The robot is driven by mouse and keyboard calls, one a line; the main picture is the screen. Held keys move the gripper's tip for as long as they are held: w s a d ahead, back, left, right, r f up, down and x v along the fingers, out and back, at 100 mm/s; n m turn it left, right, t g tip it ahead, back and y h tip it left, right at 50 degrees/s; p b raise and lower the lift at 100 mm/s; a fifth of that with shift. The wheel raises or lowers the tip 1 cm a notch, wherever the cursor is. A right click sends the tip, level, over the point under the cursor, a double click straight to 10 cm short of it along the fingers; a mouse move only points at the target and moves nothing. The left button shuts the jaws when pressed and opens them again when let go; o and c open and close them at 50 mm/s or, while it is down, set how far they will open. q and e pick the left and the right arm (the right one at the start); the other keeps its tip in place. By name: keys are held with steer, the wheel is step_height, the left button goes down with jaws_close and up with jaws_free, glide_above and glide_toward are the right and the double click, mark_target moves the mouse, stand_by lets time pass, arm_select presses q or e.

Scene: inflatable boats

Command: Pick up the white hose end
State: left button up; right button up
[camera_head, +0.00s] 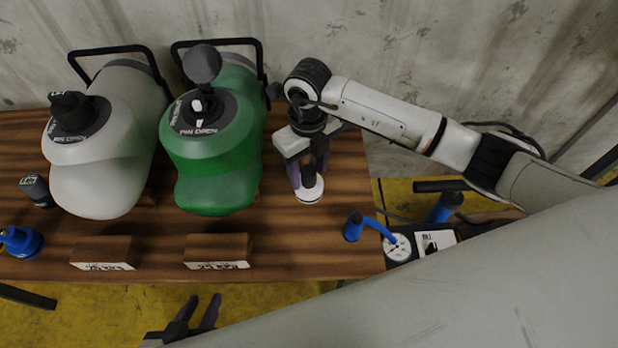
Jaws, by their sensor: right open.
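A small dark piece with a white round base (309,193), which looks like the white hose end, stands on the brown table right of the green boat piece. My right gripper (307,178) reaches down over it from above, with its purple fingers open on either side of it. I cannot tell whether the fingers touch it. My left gripper (200,312) is at the bottom, below the table's front edge, with its two fingers apart and empty.
A grey-white boat piece (105,180) and a green boat piece (212,185) with valves stand on the table. Two wooden label blocks (103,250) (219,247) lie in front. A blue hose end (353,227) and a gauge (397,247) are at the right edge. Blue and black caps lie left.

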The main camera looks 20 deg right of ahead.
steer(key=shift+f, duration=0.25)
steer(key=shift+c, duration=0.2)
steer(key=c, duration=1.2)
steer(key=shift+o, duration=0.2)
steer(key=shift+r, duration=0.1)
